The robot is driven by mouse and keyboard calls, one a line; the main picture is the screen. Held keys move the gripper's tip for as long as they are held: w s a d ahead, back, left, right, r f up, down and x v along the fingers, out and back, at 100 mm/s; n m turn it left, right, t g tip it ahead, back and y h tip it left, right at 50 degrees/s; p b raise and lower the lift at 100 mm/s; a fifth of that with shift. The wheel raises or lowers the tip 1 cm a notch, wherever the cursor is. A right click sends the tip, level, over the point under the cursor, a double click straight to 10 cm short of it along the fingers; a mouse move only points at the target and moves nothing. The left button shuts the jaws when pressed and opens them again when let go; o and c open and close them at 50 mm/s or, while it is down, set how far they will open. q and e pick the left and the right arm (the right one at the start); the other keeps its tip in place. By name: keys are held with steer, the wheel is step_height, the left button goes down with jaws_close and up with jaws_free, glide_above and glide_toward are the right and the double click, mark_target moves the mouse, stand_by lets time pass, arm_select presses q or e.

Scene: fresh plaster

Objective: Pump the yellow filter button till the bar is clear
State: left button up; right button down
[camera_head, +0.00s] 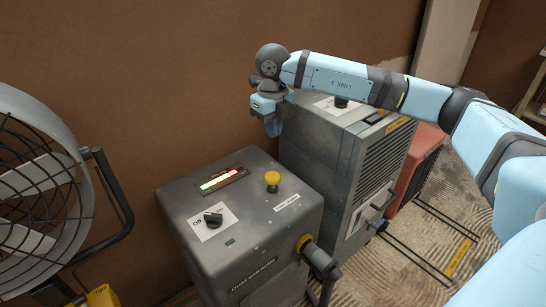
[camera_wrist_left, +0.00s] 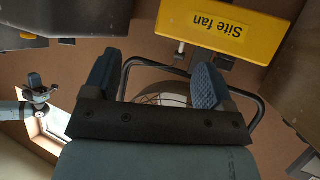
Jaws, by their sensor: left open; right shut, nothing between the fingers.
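The yellow button (camera_head: 272,178) is a round knob on top of the grey dust extractor (camera_head: 250,225), in the middle of the head view. The bar (camera_head: 222,180) is a slim light strip left of the button, with a bright lit stretch and some red. My right gripper (camera_head: 273,130) is shut and empty. It points down above and behind the extractor, apart from the button. My left gripper (camera_wrist_left: 156,75) is open and empty in the left wrist view, in front of the site fan's yellow label plate (camera_wrist_left: 225,30).
A black knob (camera_head: 213,219) sits on the extractor's top, and a hose fitting (camera_head: 315,255) juts from its side. A taller grey machine (camera_head: 335,165) stands right behind it. The large fan (camera_head: 40,190) with a black tube frame stands at the left.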

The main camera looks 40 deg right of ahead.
mark_target(273, 176)
step_height(273, 176, down, 12)
steer(key=shift+f+b, duration=0.2)
steer(key=shift+b, duration=1)
steer(key=shift+f, duration=0.6)
arm_select(q)
steer(key=shift+w+d+r+t+h, duration=0.3)
steer(key=shift+w+d+r+t, duration=0.1)
steer(key=shift+r+t, duration=0.15)
arm_select(e)
steer(key=shift+f, duration=0.15)
step_height(273, 176, down, 2)
steer(key=shift+f+b, duration=0.1)
steer(key=shift+b, duration=0.4)
steer(key=shift+f, duration=0.25)
arm_select(q)
steer(key=shift+w+d+r+t+h, duration=0.35)
steer(key=shift+d+r+t, duration=0.15)
steer(key=shift+r, duration=0.25)
